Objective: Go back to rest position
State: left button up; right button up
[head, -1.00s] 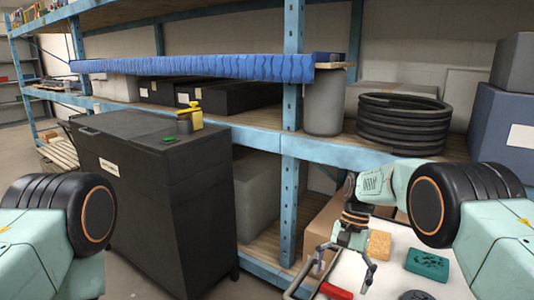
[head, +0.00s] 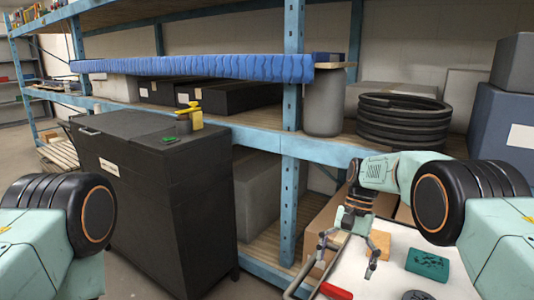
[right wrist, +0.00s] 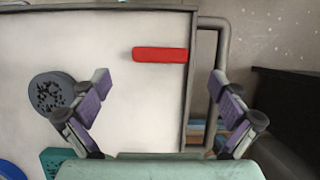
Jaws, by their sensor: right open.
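My right gripper (head: 347,262) hangs open and empty above a white-topped surface (head: 390,275). In the right wrist view its two fingers (right wrist: 160,85) stand wide apart with nothing between them. A red bar (head: 336,291) lies on the white surface beneath the gripper; it shows ahead of the fingers in the right wrist view (right wrist: 160,54). The right arm is bent, reaching out beyond its shoulder joint. Of my left arm only the shoulder part shows at the left edge of the head view; its gripper is out of view.
On the white surface lie a teal block (head: 427,264), a tan block (head: 380,244), partly hidden by a finger, and a dark round disc (right wrist: 52,92). A grey rail (right wrist: 207,80) runs along its edge. A black cabinet (head: 150,190) and blue shelving (head: 291,150) stand ahead.

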aim_at(338, 289)
jog(key=shift+v, duration=3.25)
jog(key=x, duration=1.1)
jog(key=shift+s+f, duration=0.2)
jog(key=shift+f, duration=0.2)
jog(key=m+p, duration=0.2)
jog(key=shift+r+m+t+y, duration=0.2)
jog(key=shift+m+t+y, duration=0.1)
jog(key=shift+y, duration=0.1)
jog(key=m+t+p, duration=0.1)
jog(key=m+p, duration=0.1)
jog(key=m, duration=0.2)
jog(key=shift+s+y+p, duration=0.15)
jog(key=shift+y+p, duration=0.15)
jog(key=shift+y, duration=0.1)
jog(key=m+t+p, duration=0.2)
jog(key=m, duration=0.2)
jog(key=shift+d, duration=0.1)
jog(key=shift+s+m+t+p, duration=0.1)
jog(key=shift+m+t+p, duration=0.3)
jog(key=shift+m, duration=0.6)
jog(key=shift+f+m, duration=0.15)
jog(key=shift+m, duration=0.35)
